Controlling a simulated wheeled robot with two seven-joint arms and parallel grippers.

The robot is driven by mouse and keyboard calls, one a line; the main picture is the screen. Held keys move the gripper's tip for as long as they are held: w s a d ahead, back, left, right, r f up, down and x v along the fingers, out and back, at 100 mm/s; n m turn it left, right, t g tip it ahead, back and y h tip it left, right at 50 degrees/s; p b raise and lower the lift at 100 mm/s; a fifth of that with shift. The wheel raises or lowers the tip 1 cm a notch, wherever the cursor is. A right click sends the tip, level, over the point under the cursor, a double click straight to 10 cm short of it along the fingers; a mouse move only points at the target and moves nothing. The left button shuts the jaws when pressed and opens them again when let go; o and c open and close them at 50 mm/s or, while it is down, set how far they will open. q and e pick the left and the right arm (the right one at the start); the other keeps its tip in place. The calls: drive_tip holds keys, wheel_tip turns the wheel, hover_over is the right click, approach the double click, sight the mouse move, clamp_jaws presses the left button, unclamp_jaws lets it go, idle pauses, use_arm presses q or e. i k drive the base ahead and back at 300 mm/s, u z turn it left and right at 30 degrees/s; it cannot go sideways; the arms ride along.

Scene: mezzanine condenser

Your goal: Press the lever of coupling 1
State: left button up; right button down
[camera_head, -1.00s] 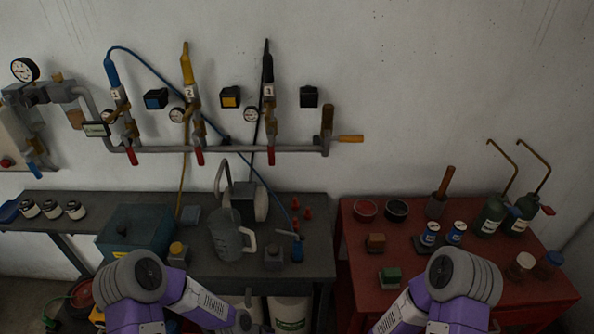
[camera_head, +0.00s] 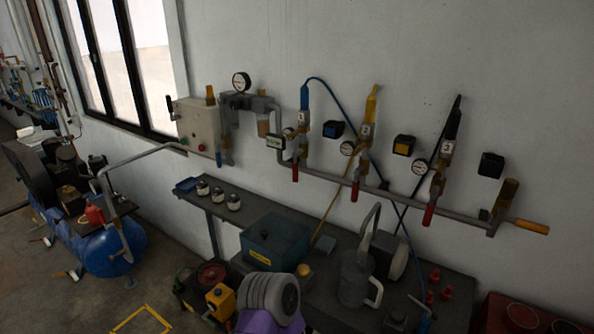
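Coupling 1 (camera_head: 304,120) is the leftmost of three couplings on the grey wall pipe. It carries a tag marked 1 and a blue hose end (camera_head: 304,97) at its top. Its red lever (camera_head: 295,172) hangs down below the pipe. Coupling 2 (camera_head: 366,130) with a yellow hose end and coupling 3 (camera_head: 442,165) with a black one stand to its right, each with a red lever. Part of my purple and grey arm shows at the bottom, well below the couplings. Neither gripper is visible.
A dark bench with a teal box (camera_head: 278,241), a grey jug (camera_head: 355,279) and several small jars stands below the pipe. A blue compressor (camera_head: 98,248) is on the floor at left. Floor between compressor and bench is partly open.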

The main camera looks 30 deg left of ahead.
sight(295, 154)
drive_tip(key=k, duration=0.5)
drive_tip(key=u, duration=2.2)
drive_tip(key=i, duration=1.65)
drive_tip(key=z, duration=2.65)
